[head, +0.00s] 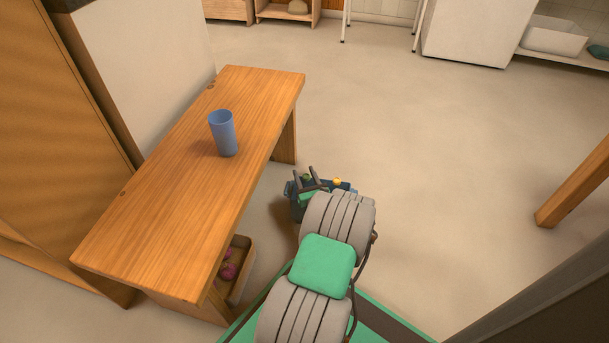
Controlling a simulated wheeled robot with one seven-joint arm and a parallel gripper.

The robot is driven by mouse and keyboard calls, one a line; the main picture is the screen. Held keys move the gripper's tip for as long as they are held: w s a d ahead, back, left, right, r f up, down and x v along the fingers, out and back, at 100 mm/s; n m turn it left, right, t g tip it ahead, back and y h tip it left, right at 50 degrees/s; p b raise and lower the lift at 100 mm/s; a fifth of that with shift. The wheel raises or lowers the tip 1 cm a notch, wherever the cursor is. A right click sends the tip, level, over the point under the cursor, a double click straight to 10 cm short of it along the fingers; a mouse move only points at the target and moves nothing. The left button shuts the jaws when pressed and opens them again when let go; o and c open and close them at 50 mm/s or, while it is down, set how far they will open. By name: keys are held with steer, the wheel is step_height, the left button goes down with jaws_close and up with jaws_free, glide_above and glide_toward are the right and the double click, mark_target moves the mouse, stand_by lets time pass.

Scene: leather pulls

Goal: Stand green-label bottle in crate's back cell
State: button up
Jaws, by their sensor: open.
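A dark blue crate (294,189) stands on the floor beside the right side of the wooden bench. My arm covers much of it. A yellow top (337,182) and a small green top (307,177) show at the crate, but no label can be read on either. My gripper (304,171) is over the crate's left part, with its two dark fingers apart. The green top shows close to the fingers; I cannot tell whether it is between or behind them. The crate's cells are hidden, and I cannot make out a green-label bottle for certain.
A blue cup (224,134) stands on the wooden bench (175,215). A tan box (241,272) with magenta things sits under its near end. A wooden leg (573,183) stands at the right. The floor (440,150) right of the crate is clear.

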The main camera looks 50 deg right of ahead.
steer(key=p+v, duration=0.4)
steer(key=v, duration=0.8)
steer(key=shift+r, duration=0.15)
